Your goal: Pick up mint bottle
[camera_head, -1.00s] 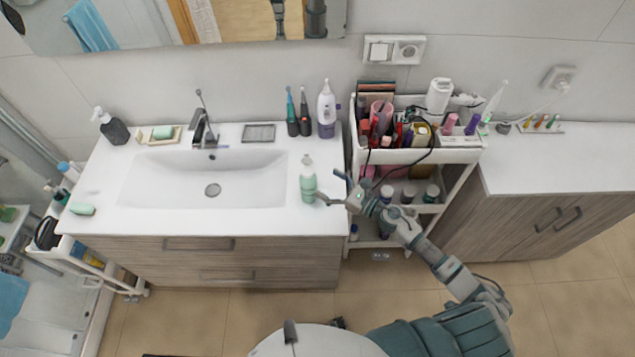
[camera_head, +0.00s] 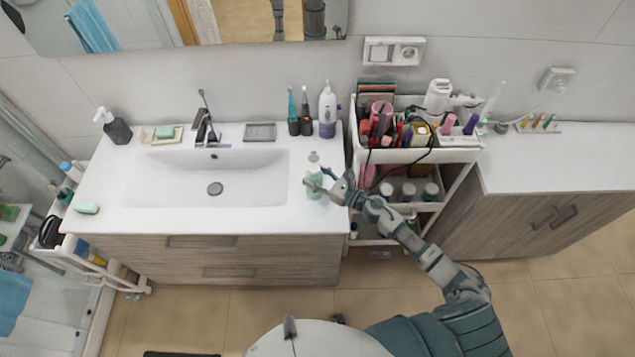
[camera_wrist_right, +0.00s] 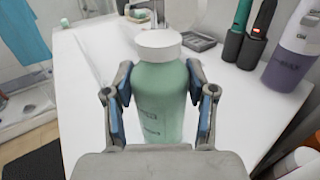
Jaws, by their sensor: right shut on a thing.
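The mint bottle (camera_head: 313,172) stands upright on the white washbasin counter, right of the basin. It is pale green with a white cap. In the right wrist view the bottle (camera_wrist_right: 160,95) fills the space between the two blue-padded fingers. My right gripper (camera_head: 322,187) reaches it from the right and is shut around its body. In the wrist view the gripper (camera_wrist_right: 158,112) has one finger on each side of it. The bottle's base is hidden behind the gripper's palm. I cannot tell whether it still touches the counter. My left gripper is out of view.
The basin (camera_head: 155,180) lies to the left. Two electric toothbrushes (camera_head: 299,125) and a white-purple bottle (camera_head: 327,115) stand at the back. The loaded cosmetics cart (camera_head: 415,156) stands close on the right, partly under my arm.

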